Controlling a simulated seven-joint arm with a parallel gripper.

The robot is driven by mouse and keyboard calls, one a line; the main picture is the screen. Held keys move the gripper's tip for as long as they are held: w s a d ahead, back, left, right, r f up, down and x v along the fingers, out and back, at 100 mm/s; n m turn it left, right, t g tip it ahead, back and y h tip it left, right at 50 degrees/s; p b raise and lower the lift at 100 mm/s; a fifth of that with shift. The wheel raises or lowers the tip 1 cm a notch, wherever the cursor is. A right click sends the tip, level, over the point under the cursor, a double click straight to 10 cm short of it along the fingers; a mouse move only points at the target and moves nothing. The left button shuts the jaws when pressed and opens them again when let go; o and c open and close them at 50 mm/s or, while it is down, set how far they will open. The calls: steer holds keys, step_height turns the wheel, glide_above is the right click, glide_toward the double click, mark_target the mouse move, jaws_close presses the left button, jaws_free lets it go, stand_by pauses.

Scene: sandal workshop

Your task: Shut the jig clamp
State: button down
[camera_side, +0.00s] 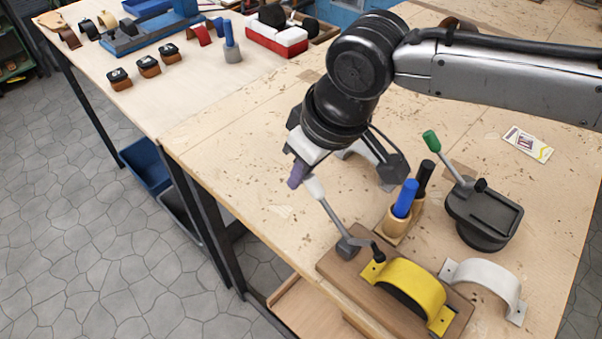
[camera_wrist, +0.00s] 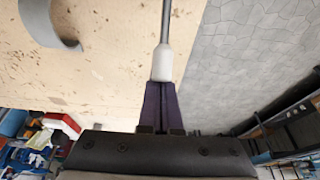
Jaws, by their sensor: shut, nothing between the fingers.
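The jig has a brown wooden base (camera_side: 337,262) with a yellow arched strap (camera_side: 421,283) on it, at the bottom of the side view. Its clamp (camera_side: 346,247) has a grey pivot, a dark arm reaching to the strap's near tab, and a lever tilted up to the left with a white grip (camera_side: 314,187). I cannot tell whether the clamp's tip presses the tab. My gripper (camera_side: 295,178) has purple fingers, shut and empty, beside the white grip. In the wrist view the fingertips (camera_wrist: 161,84) meet the white grip (camera_wrist: 162,63) end on; contact is unclear.
Right of the jig lies a white arched strap (camera_side: 491,280). Behind it stand a blue-handled tool (camera_side: 405,198), a black-handled tool (camera_side: 424,178) and a dark round fixture (camera_side: 484,216) with a green-knobbed lever. The table's front edge is close to the jig's left.

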mark_target(322, 201)
steer(key=shift+s+d+f+g+h, duration=0.15)
steer(key=shift+s+d+f, duration=0.2)
steer(key=shift+f, duration=0.2)
steer(key=shift+s+d+f+g+h, duration=0.15)
steer(key=shift+s+d+f, duration=0.15)
steer(key=shift+f, duration=0.25)
steer(key=shift+s, duration=0.2)
steer(key=shift+s+d+r, duration=0.35)
steer(key=shift+s+d, duration=0.4)
steer(key=shift+s, duration=0.05)
steer(key=shift+d+r, duration=0.1)
steer(key=shift+d, duration=0.05)
steer(key=shift+w+r, duration=0.2)
steer(key=shift+r, duration=1)
steer(key=shift+w+a+r, duration=0.15)
steer(key=shift+r, duration=0.85)
steer(key=shift+w+a+r, duration=0.1)
steer(key=shift+a+r, duration=0.05)
steer(key=shift+r, duration=0.8)
steer(key=shift+w+a+r, duration=0.15)
steer(key=shift+r, duration=0.85)
